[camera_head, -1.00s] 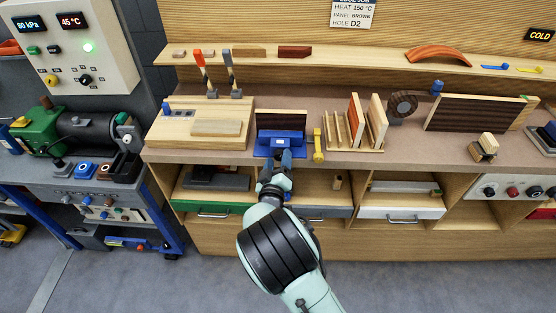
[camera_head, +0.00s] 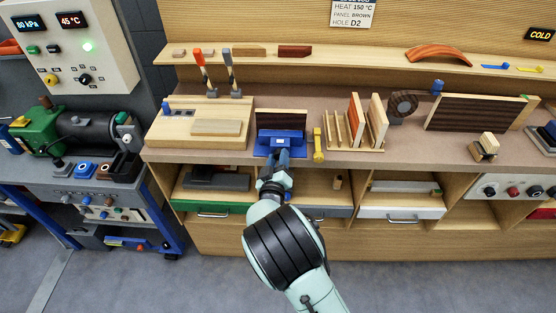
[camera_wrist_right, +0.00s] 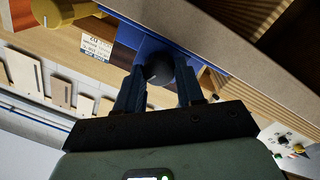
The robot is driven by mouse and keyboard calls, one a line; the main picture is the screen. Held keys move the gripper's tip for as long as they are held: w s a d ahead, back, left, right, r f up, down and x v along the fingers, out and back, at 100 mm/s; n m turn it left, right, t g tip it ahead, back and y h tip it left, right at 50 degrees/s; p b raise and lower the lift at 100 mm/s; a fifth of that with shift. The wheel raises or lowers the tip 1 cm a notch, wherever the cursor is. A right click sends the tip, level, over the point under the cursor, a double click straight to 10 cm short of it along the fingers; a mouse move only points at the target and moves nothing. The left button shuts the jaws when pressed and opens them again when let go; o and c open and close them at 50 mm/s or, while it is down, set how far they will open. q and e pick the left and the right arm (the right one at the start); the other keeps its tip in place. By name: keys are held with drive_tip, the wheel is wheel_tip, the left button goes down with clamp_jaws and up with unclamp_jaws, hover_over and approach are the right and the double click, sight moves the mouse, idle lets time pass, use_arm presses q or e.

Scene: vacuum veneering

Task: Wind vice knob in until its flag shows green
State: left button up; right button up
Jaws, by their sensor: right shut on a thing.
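The blue vice (camera_head: 290,137) stands at the front edge of the bench with a dark brown panel (camera_head: 281,119) upright behind its front jaw. The blue vice body (camera_wrist_right: 148,42) also shows in the right wrist view. The dark round vice knob (camera_wrist_right: 158,69) sits between the fingers of my right gripper (camera_wrist_right: 160,82), which is shut on it. In the head view my right gripper (camera_head: 281,155) reaches up to the vice front from below and hides the knob. I cannot make out the flag or its colour. My left gripper is not in view.
A yellow-handled tool (camera_head: 318,146) stands just right of the vice. A wooden rack (camera_head: 342,134) with upright boards is further right. A wooden board with a block (camera_head: 216,128) lies to the left. Open shelves and drawers (camera_head: 326,212) are below the bench edge.

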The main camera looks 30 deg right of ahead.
use_arm(q)
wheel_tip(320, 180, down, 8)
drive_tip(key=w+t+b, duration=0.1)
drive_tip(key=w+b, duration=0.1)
drive_tip(key=b, duration=0.7)
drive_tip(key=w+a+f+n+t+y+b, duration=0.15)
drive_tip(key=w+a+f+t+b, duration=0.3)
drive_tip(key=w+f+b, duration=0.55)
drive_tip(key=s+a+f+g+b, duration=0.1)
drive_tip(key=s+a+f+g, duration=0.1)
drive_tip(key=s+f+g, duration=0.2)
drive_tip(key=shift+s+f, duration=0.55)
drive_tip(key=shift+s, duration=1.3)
use_arm(e)
drive_tip(key=shift+s+d+m+t+y, duration=0.15)
drive_tip(key=shift+m+y, duration=0.25)
drive_tip(key=shift+m, duration=3.75)
drive_tip(key=shift+d+m+t+y, duration=0.1)
drive_tip(key=shift+m+y, duration=0.3)
drive_tip(key=shift+m, duration=3.8)
drive_tip(key=shift+s+d+m+t+y, duration=0.15)
drive_tip(key=shift+m+y, duration=0.25)
drive_tip(key=shift+m, duration=3.75)
drive_tip(key=shift+w+a, duration=0.1)
drive_tip(key=o, duration=1)
drive_tip(key=shift+o, duration=0.2)
